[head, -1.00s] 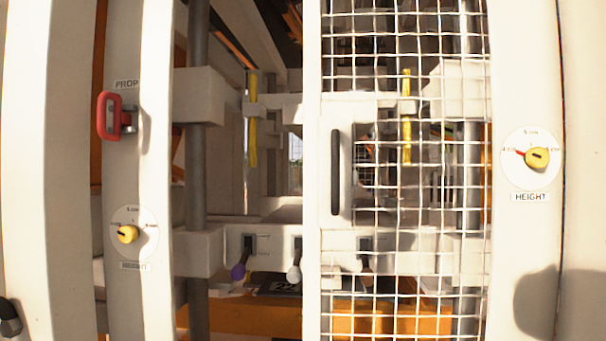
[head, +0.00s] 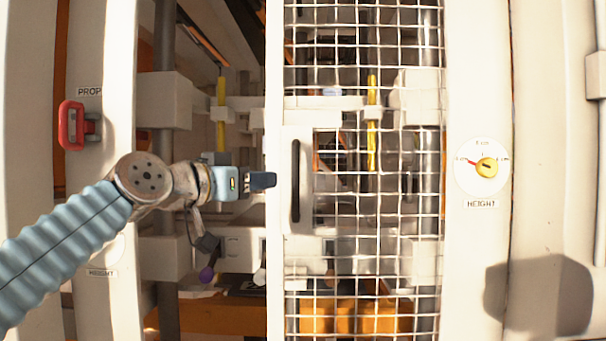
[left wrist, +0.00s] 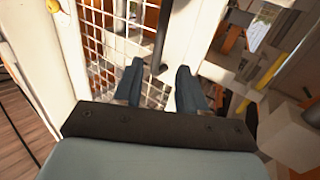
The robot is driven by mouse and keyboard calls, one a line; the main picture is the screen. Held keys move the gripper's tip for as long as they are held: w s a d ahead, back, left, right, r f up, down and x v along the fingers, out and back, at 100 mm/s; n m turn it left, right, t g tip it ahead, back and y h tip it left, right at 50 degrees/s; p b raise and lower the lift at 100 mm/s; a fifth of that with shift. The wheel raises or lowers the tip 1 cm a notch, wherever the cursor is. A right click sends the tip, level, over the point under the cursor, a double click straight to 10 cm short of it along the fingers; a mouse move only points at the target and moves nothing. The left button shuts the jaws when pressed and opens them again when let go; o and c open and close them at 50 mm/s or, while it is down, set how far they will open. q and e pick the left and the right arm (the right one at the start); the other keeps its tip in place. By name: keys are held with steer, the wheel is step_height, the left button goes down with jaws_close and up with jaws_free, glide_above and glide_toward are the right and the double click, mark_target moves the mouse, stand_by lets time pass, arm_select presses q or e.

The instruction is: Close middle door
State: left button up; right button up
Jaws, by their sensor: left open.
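The wire-mesh door (head: 275,80) has a white frame and covers the right part of the press opening; the left part is uncovered. Its dark upright handle (head: 296,180) is on a white plate near the door's left edge. In the left wrist view the handle (left wrist: 163,35) shows just beyond the fingertips. My left gripper (head: 272,181) reaches across the uncovered part, its fingers just left of the handle. In the left wrist view its two fingers (left wrist: 160,76) are apart with nothing held between them. My right gripper is in neither view.
A red PROP handle (head: 71,125) is on the left post. A HEIGHT dial (head: 482,167) with a yellow knob is on the right post. Inside are yellow upright bars (head: 221,115), grey columns and a purple knob (head: 206,274) below my left wrist.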

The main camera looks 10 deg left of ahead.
mark_target(293, 177)
arm_select(q)
steer(key=p+x, duration=0.4)
steer(key=x, duration=0.6)
steer(key=shift+w+d, duration=0.2)
steer(key=shift+w, duration=0.15)
steer(key=shift+w+d+f, duration=0.1)
steer(key=shift+w+d, duration=0.2)
steer(key=shift+w, duration=0.3)
jaws_close()
